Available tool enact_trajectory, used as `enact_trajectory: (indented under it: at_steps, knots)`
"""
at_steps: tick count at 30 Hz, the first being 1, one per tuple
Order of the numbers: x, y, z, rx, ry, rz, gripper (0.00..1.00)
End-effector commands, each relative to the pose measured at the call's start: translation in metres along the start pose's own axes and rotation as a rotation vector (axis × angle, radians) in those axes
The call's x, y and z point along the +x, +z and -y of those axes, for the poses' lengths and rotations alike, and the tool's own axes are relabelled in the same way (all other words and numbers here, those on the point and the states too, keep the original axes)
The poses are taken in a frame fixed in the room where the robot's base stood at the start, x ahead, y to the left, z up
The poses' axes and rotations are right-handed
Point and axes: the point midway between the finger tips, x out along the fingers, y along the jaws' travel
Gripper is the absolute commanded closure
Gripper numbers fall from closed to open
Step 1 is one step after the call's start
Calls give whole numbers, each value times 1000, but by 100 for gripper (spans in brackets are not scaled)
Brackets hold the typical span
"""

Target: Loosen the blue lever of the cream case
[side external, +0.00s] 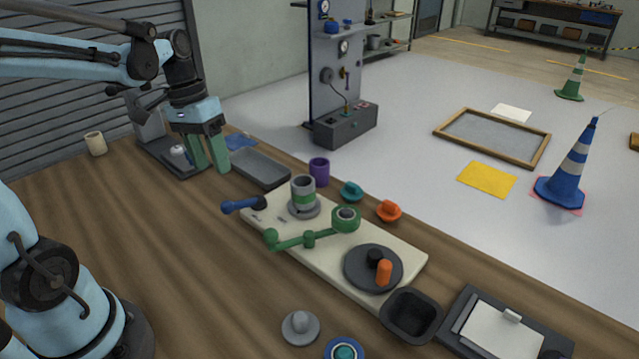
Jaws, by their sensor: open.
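The cream case (328,264) is a long flat block lying on the wooden bench. Its blue lever (243,205) sticks out at the far left end, with a rounded dark blue tip. On the case are a grey and green upright roller (303,196), a green jointed arm (290,243) with a green ring roller (346,219), and a dark disc (373,269) with an orange knob (384,273). My gripper (211,168) has green fingers, points down and is open. It is behind and left of the blue lever, apart from it, with nothing visible between the fingers.
A grey tray (260,168) and a dark-based device (165,158) lie near my gripper. A purple cup (319,171), teal knob (351,191) and orange knob (389,211) stand behind the case. A black bin (411,316) is at its right end.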

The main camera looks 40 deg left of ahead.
Motion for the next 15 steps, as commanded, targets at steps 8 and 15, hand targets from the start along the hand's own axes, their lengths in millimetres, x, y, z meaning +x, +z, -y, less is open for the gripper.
enact_trajectory:
  at_steps: [8, 15]
  knots:
    - [36, 0, 0, 2, -1, -1, 45]
    - [69, 0, -1, 2, -2, -2, 45]
